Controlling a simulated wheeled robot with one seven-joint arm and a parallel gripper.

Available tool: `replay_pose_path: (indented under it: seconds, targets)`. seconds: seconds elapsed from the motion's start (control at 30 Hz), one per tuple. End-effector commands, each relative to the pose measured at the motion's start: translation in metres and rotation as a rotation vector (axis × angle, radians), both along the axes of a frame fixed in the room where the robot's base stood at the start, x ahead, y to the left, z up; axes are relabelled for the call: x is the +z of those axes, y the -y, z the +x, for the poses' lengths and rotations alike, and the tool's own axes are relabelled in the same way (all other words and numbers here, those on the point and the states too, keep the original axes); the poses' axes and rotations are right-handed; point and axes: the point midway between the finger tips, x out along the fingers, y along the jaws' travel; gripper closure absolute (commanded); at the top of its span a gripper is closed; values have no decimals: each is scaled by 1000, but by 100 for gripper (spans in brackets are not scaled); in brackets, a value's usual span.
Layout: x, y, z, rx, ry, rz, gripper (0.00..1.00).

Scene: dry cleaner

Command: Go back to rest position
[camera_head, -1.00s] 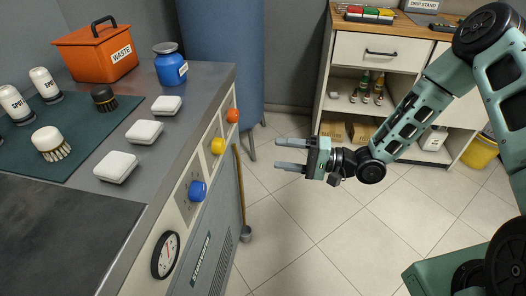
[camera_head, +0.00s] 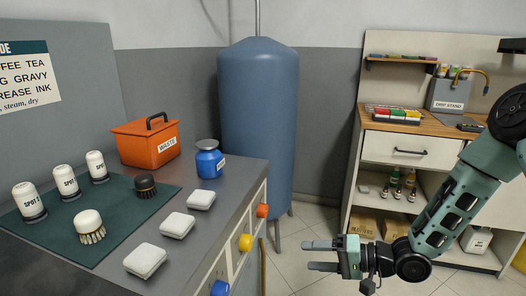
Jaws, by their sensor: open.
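My gripper (camera_head: 322,256) is at the lower right of the head view, at the end of my green arm. Its two grey fingers point left and stand apart, with nothing between them. It hangs in the open space between the grey counter (camera_head: 236,205) and the wooden-topped cabinet (camera_head: 440,133), apart from both.
The counter holds an orange waste bin (camera_head: 146,144), a blue jar (camera_head: 209,160), white blocks (camera_head: 177,225), spot bottles (camera_head: 66,182) and brushes (camera_head: 89,227). Colored knobs (camera_head: 246,242) line its front. A blue tank (camera_head: 258,115) stands behind. Tiled floor (camera_head: 312,218) shows between counter and cabinet.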

Motion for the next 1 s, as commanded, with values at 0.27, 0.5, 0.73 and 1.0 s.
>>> replay_pose_path:
  seconds: [0.27, 0.5, 0.73, 1.0]
  targets:
    - [59, -19, -10, 110, 180, -674, 38]
    - [132, -16, -73, 278, 219, -1098, 38]
    - [202, -11, -174, 515, 166, -1292, 38]
    - [237, -8, -252, 713, 114, -1302, 38]
